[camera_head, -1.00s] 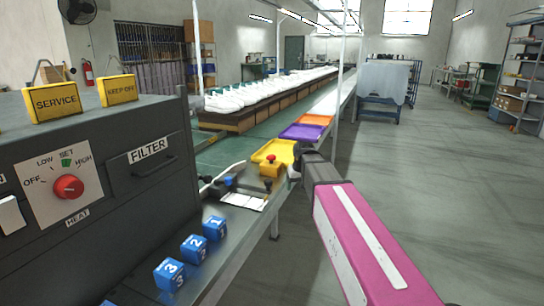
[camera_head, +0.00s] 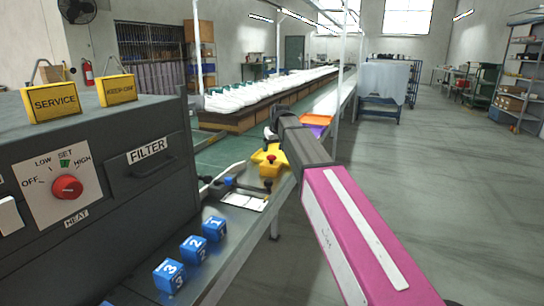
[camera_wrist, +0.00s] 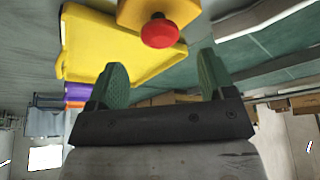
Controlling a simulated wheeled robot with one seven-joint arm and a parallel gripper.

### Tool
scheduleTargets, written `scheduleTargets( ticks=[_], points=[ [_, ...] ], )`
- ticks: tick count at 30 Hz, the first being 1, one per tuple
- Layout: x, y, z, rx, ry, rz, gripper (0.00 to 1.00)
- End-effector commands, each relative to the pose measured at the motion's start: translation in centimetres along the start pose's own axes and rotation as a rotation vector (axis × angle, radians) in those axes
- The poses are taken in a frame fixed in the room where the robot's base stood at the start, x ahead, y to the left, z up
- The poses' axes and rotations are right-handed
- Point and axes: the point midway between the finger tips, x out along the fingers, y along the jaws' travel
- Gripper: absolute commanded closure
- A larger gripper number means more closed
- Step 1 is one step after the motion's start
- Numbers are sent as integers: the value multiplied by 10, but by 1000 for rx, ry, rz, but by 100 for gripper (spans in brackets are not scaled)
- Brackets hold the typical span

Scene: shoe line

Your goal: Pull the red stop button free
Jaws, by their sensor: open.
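The red stop button (camera_head: 271,158) sits on a yellow housing beside the line, in front of my gripper. In the wrist view the red button (camera_wrist: 160,32) stands out from the yellow housing (camera_wrist: 170,10), near the top of the picture. My gripper (camera_wrist: 161,73) is open, its two green finger pads spread wide with nothing between them. The button lies beyond the fingertips, roughly centred between them and apart from both. In the head view my gripper (camera_head: 270,135) is above the button, its fingers partly hidden by the wrist.
A yellow tray (camera_wrist: 100,45) lies by the button housing. Purple (camera_head: 318,131) and orange (camera_head: 318,118) trays are farther along. Numbered blue cubes (camera_head: 193,249) and a white card (camera_head: 240,200) lie on the near bench. The grey heater cabinet (camera_head: 120,200) stands left; open floor is right.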

Motion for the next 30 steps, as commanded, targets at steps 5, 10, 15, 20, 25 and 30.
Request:
scheduleTargets(
  ticks=[5,10,15,20,25,30],
  points=[
    [30,0,0,0,-2,0,24],
    [47,0,-1,0,0,0,24],
    [54,0,0,0,0,0,24],
    [54,0,0,0,0,0,24],
    [54,0,0,0,0,0,54],
    [54,0,0,0,0,0,93]
  ],
)
